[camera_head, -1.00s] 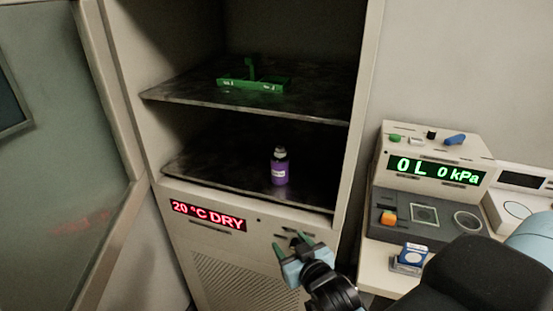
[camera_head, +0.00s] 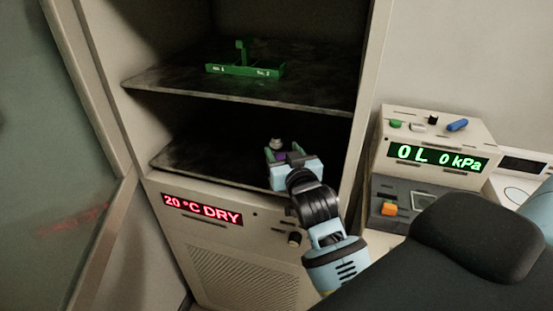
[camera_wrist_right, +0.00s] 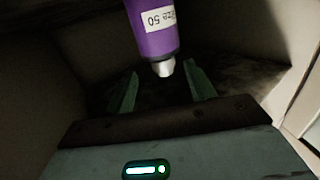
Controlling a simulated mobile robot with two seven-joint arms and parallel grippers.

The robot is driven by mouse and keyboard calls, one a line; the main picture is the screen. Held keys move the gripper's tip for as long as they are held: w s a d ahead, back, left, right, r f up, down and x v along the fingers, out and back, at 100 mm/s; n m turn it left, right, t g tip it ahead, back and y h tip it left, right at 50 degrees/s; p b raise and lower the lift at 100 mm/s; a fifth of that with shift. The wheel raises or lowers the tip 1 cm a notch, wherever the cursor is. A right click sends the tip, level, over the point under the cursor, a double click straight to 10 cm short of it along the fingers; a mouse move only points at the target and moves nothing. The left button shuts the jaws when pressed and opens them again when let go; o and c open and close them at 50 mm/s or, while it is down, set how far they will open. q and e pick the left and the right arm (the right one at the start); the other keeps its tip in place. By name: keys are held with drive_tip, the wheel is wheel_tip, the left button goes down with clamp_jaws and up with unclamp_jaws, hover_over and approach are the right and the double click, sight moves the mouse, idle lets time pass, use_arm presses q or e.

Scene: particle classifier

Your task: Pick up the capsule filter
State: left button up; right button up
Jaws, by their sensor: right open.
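The only capsule-like thing here, which I take to be the capsule filter (camera_head: 281,157), is a purple cylinder with a pale tip and white label. It stands upright on the lower shelf of the open cabinet. My right gripper (camera_head: 283,153) is open at the shelf's front, in front of it, and hides most of its lower body. In the right wrist view the filter (camera_wrist_right: 151,32) appears upside down, its tip pointing toward the gap between the open green fingers (camera_wrist_right: 163,88). I see no finger closed on it. My left gripper is out of view.
The upper shelf (camera_head: 180,84) holds a green rack (camera_head: 245,70). The cabinet's door (camera_head: 70,180) is open on the left. Its display (camera_head: 202,209) reads 20 °C DRY. A pressure device (camera_head: 440,150) stands at right. The lower shelf is bare left of the filter.

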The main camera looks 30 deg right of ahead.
sight(278, 143)
drive_tip(key=shift+w+r, duration=0.15)
drive_tip(key=shift+w, duration=0.1)
drive_tip(key=shift+p+x, duration=0.35)
drive_tip(key=shift+x, duration=1.95)
drive_tip(key=shift+a, duration=0.15)
clamp_jaws()
drive_tip(key=shift+r, duration=0.1)
